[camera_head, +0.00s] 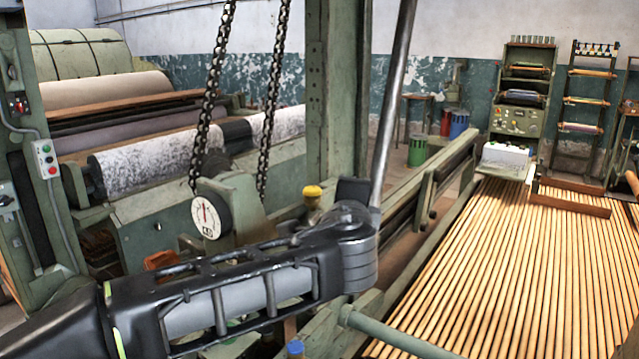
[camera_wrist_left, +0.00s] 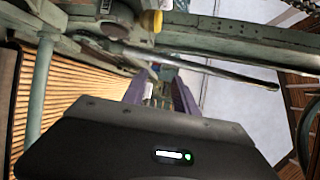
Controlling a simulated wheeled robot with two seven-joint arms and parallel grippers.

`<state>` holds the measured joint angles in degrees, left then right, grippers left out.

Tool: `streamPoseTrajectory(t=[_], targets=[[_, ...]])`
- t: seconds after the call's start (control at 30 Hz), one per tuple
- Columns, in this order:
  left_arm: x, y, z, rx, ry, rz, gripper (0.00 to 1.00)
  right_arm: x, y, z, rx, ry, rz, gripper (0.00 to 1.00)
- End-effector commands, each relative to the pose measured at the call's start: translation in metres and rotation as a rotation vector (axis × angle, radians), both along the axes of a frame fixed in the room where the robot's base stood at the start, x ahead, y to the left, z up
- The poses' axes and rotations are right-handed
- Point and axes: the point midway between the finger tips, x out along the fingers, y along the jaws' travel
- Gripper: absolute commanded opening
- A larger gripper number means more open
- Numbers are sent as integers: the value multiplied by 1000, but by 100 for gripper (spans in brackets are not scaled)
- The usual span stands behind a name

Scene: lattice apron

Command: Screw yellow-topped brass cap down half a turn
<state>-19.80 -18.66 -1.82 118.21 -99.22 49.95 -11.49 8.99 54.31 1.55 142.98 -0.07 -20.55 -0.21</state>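The yellow-topped brass cap (camera_head: 312,195) stands upright on the green machine in the head view, just behind my left arm, which hides what is below it. In the left wrist view a yellow round top (camera_wrist_left: 152,20) shows near the upper edge, beyond and above the fingers. My left gripper (camera_wrist_left: 159,96) shows there as two purple fingers standing apart. They look empty and are clear of the yellow top. In the head view the fingers are hidden or cannot be made out. My right gripper is in neither view.
A steel rod (camera_head: 396,95) rises beside my left wrist. A green post (camera_head: 338,90), hanging chains (camera_head: 212,95) and a white dial (camera_head: 211,217) stand close by. A blue-topped part (camera_head: 295,347) is below my arm. Wooden slats (camera_head: 520,260) spread to the right.

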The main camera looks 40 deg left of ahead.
Motion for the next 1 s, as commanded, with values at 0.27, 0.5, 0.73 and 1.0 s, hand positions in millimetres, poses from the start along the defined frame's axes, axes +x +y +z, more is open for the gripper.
streamPoseTrajectory(t=[0.27, 0.5, 0.73, 1.0], targets=[[84, -50, -81, 48, 376, 24, 35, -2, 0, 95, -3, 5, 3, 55], [91, -35, -132, 137, 541, 298, 35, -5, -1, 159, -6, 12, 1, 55], [78, -5, -95, 265, 385, 649, 35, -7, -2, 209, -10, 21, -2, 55], [53, 14, -34, 180, -88, 993, 35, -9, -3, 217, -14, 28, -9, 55]])
